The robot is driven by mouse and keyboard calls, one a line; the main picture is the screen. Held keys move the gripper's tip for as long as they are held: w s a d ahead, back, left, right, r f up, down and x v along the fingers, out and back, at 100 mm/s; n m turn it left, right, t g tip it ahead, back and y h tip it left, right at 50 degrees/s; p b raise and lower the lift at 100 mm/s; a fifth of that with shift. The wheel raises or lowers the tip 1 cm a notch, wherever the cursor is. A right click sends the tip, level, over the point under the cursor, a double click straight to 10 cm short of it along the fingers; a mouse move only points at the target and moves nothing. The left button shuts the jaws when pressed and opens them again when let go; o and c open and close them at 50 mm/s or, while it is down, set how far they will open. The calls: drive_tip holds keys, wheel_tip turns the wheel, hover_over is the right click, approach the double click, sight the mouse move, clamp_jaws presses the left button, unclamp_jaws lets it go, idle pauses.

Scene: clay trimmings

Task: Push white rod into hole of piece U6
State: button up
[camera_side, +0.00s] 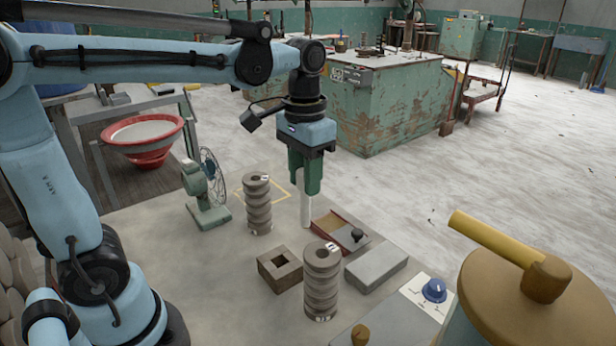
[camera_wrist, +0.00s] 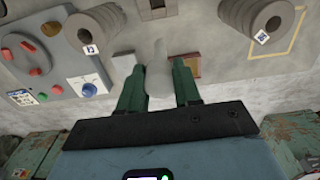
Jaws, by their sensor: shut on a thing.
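My gripper (camera_side: 305,190) is shut on the white rod (camera_side: 306,212), which hangs upright below the fingers. In the wrist view the rod (camera_wrist: 158,75) lies between the two green fingers. Two grey ribbed stacks have round holes in their tops: a far stack (camera_side: 258,212) left of the rod and a near stack (camera_side: 321,285). In the wrist view the near stack (camera_wrist: 92,22) is at left and the far stack (camera_wrist: 258,18) at right. Both carry small labels too small to read surely, so I cannot tell which is U6. The rod is apart from both stacks.
A brown block with a square hole (camera_side: 280,269), a grey block (camera_side: 376,266) and a red-edged tray with a black knob (camera_side: 341,231) lie nearby. A green fan (camera_side: 207,190) stands left. A control panel with a blue knob (camera_side: 433,290) is at the front right.

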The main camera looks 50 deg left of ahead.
wheel_tip(320, 180, up, 8)
drive_tip(key=shift+r, duration=0.1)
drive_tip(key=s+a+n, duration=0.1)
drive_tip(key=a+n, duration=0.6)
drive_tip(key=a, duration=0.8)
wheel_tip(320, 180, down, 8)
drive_tip(key=shift+s+a+f+n, duration=0.2)
drive_tip(key=shift+a+n, duration=0.2)
drive_tip(key=shift+a, duration=0.05)
drive_tip(key=shift+f, duration=0.1)
drive_tip(key=o, duration=1.1)
drive_tip(key=shift+c, duration=0.2)
